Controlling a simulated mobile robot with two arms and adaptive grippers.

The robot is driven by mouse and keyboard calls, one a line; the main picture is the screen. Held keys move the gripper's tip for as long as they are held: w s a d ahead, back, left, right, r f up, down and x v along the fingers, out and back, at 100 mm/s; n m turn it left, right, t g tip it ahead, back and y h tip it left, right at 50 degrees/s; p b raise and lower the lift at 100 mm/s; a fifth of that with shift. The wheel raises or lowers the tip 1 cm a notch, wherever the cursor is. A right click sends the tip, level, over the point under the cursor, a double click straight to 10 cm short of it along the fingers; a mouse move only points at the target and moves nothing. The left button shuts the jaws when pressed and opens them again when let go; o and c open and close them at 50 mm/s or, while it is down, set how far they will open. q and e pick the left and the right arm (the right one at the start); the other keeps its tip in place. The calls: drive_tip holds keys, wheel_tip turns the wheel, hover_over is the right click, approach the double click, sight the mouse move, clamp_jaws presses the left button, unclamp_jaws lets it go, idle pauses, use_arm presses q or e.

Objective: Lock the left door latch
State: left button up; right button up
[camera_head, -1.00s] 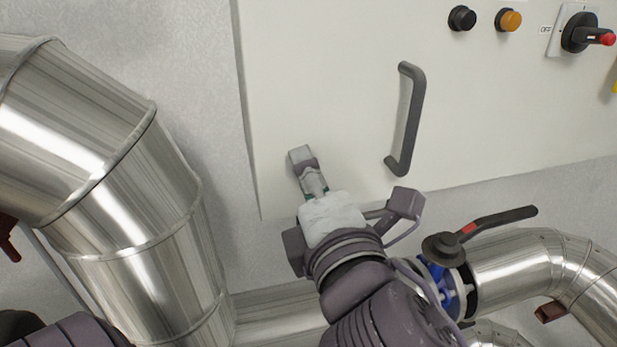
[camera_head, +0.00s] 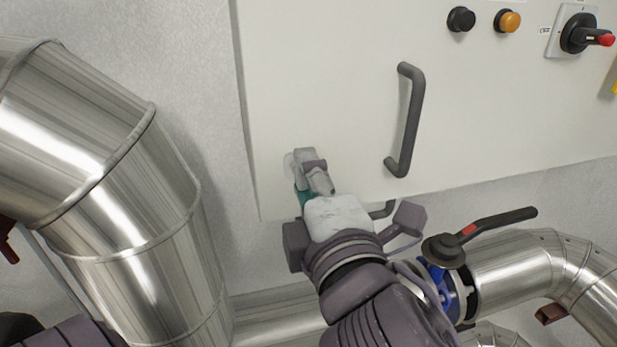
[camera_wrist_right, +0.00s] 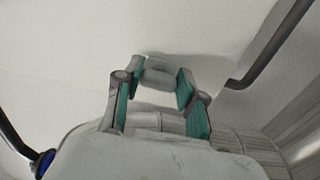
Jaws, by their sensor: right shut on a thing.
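The left door latch (camera_wrist_right: 158,76) is a small pale grey piece on the white door, seen between my fingers in the right wrist view. My right gripper (camera_head: 306,166) is at the lower left corner of the white cabinet door (camera_head: 325,90), shut on the latch. Its teal-padded fingers also show in the right wrist view (camera_wrist_right: 161,84), one on each side of the latch. In the head view the fingers hide most of the latch, and its turn angle cannot be told. My left gripper is not in view.
A dark door handle (camera_head: 410,120) stands out to the right of my right gripper. A large shiny pipe (camera_head: 120,180) fills the left side. A valve with a black lever (camera_head: 490,222) sits at lower right. Buttons and a red-tipped rotary switch (camera_head: 580,35) are at upper right.

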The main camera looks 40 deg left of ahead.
drive_tip(key=o, duration=1.1)
drive_tip(key=shift+o, duration=0.2)
drive_tip(key=v, duration=0.7)
drive_tip(key=shift+d, duration=0.15)
